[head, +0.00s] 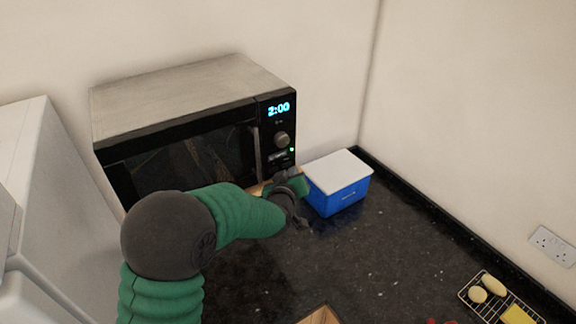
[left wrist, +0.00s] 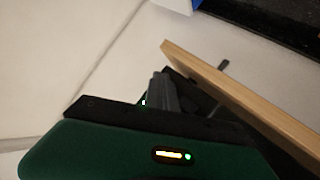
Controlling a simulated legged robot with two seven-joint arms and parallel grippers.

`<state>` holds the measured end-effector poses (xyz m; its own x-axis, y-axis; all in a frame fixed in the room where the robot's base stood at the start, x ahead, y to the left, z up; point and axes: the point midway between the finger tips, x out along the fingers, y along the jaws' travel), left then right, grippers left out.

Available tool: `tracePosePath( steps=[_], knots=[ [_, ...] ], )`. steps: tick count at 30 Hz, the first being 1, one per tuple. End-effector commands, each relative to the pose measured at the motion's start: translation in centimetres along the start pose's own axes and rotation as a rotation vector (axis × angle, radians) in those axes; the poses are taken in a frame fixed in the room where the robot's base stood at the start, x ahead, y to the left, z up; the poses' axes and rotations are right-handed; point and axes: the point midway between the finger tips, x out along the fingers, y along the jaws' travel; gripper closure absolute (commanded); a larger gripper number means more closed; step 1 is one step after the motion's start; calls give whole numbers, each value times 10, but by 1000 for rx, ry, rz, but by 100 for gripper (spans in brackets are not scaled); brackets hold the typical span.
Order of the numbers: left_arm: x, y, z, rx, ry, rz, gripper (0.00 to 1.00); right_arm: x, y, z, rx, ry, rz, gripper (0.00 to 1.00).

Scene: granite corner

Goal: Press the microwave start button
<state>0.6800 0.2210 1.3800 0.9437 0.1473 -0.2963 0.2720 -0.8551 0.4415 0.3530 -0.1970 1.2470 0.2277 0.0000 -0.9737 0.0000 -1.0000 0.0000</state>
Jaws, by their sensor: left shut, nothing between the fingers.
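The microwave (head: 185,105) stands against the back wall with its door closed. Its lit display (head: 279,109) reads 2:00. A round knob (head: 282,139) sits below the display, with a pale strip (head: 278,156) and a small green light under it. Which part is the start button is too small to tell. My left gripper (head: 294,188) is in front of the lower right corner of the microwave, below the control panel; contact cannot be judged. Its fingers (left wrist: 159,78) are shut and empty in the left wrist view. My right gripper is not in view.
A blue box with a white lid (head: 340,181) stands just right of my left gripper. A wooden board (left wrist: 235,90) is close beside the fingers. The dark counter (head: 385,235) between is clear.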

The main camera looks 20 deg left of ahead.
Motion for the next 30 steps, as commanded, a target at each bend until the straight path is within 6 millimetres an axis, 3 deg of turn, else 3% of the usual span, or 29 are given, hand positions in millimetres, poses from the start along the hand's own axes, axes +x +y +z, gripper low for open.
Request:
tracePosePath(
  steps=[30],
  knots=[
    [6, -5, -6, 0, 1, 0, 100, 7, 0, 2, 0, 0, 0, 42]
  ],
)
